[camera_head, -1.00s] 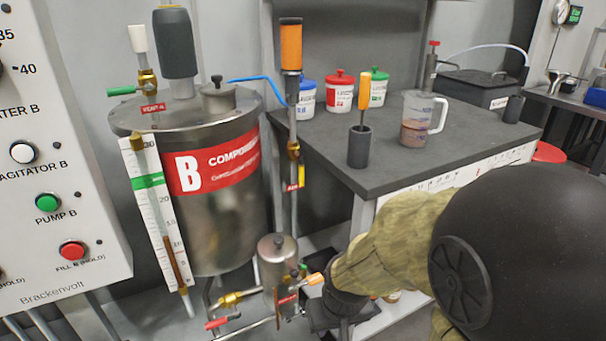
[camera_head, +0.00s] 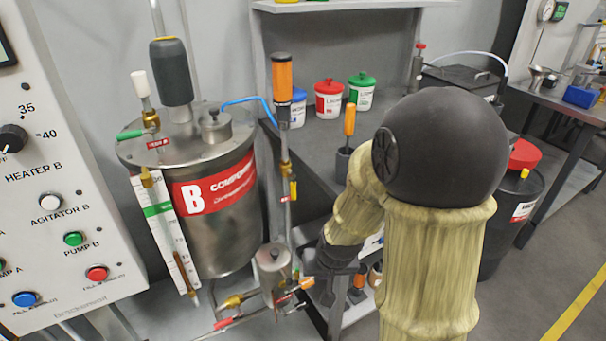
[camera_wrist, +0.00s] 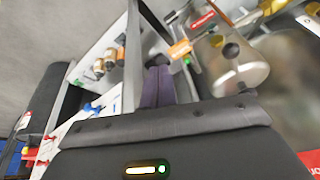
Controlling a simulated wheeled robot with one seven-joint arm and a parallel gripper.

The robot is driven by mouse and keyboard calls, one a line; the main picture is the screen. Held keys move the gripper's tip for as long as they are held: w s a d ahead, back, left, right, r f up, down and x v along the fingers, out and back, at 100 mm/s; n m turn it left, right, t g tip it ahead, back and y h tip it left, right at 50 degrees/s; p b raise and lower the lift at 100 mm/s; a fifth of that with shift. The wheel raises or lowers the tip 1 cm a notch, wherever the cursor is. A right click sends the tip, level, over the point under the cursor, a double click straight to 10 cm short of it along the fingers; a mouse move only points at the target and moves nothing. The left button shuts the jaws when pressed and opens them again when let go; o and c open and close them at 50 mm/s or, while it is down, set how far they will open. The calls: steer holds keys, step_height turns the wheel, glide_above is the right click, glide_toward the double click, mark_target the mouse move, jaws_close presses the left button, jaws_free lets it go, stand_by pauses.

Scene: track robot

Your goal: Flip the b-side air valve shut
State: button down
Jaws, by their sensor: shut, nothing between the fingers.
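A slim vertical air pipe (camera_head: 286,222) stands beside the steel B tank (camera_head: 222,240), under an orange-topped cylinder (camera_head: 282,78) with a blue hose. A small brass valve with a yellow lever (camera_head: 293,188) sits on it, the lever lying along the pipe. Its red tag is too small to read. My gripper (camera_head: 322,292) is low, right of a small steel canister (camera_head: 274,278) and an orange-ended handle (camera_head: 305,284), below the yellow lever. In the wrist view my gripper fingers (camera_wrist: 158,86) are together and empty, near the orange handle (camera_wrist: 180,48) and canister (camera_wrist: 238,65).
A grey bench (camera_head: 315,150) with tubs and a dark cup holding an orange-handled tool stands right of the pipe. A control panel (camera_head: 55,200) is at left. A green-handled valve (camera_head: 131,134) sits on the tank lid. My arm hides part of the bench.

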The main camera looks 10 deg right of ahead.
mark_target(293, 188)
steer(key=w+d+r+m+t+p, duration=0.1)
steer(key=w+r+p, duration=0.2)
steer(key=r+p, duration=0.3)
steer(key=w+d+r+m+t+p, duration=0.1)
steer(key=w+r+m+p, duration=0.1)
steer(key=r+p, duration=0.4)
steer(key=w+d+r+m+t+y+p, duration=0.1)
steer(key=w+r+p, duration=0.3)
steer(key=p, duration=0.9)
step_height(293, 188, up, 2)
steer(key=shift+w+d+m, duration=0.3)
steer(key=shift+m, duration=0.2)
steer(key=shift+w+f, duration=0.1)
steer(key=shift+f, duration=0.05)
steer(key=w+a+f+p, duration=0.2)
steer(key=w+a+f, duration=0.2)
steer(key=w+f, duration=0.3)
steer(key=shift+w+f+p, duration=0.4)
steer(key=shift+w, duration=0.35)
